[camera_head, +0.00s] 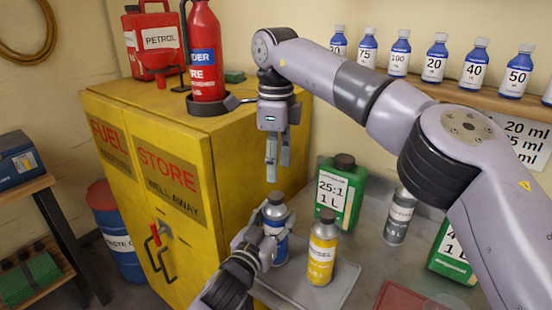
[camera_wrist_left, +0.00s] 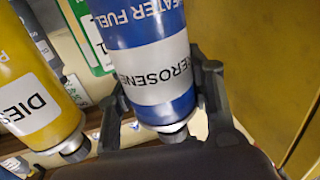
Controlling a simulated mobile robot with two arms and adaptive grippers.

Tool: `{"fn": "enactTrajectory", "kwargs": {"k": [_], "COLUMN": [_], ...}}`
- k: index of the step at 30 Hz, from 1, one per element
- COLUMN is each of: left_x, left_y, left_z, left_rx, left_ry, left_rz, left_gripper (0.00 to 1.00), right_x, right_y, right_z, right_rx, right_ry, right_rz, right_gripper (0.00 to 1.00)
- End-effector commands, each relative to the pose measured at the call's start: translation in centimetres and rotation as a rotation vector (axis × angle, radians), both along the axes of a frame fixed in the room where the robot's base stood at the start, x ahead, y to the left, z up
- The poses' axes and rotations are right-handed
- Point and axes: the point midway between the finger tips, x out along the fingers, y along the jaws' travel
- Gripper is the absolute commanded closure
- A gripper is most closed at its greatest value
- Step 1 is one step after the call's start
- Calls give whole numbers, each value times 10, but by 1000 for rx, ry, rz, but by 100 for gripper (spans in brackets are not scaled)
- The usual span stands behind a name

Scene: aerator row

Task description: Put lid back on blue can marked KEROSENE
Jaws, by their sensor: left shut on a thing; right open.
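The blue can marked KEROSENE (camera_wrist_left: 160,75) stands upright at the left edge of the bench, and it also shows in the head view (camera_head: 280,248). My left gripper (camera_head: 264,240) is shut on its body, with a finger on either side in the left wrist view (camera_wrist_left: 165,95).
A yellow diesel can (camera_head: 322,258) stands close to the right of the blue can on a grey tray (camera_head: 335,292). Behind are a green can (camera_head: 338,195) and a grey canister (camera_head: 399,215). The yellow fuel cabinet (camera_head: 235,150) stands close on the left.

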Motion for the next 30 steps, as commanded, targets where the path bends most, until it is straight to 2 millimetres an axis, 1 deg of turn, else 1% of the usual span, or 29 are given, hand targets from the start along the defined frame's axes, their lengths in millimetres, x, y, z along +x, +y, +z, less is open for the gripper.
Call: {"fn": "enactTrajectory", "kwargs": {"k": [9,15,19,26,30], "left_x": [0,0,0,0,0], "left_y": [0,0,0,0,0], "left_z": [0,0,0,0,0], "left_rx": [1,1,0,0,0], "left_ry": [0,0,0,0,0], "left_rz": [1,0,0,0,0], "left_gripper": [100,100,100,100,100], "right_x": [0,0,0,0,0], "right_y": [-1,-1,-1,0,0], "right_z": [-49,-69,-74,-74,-74], "right_rx": [-1,0,0,0,0], "right_ry": [2,1,0,0,0], "right_rz": [0,-2,-2,-2,-2], "right_gripper": [54,54,54,54,62]}}
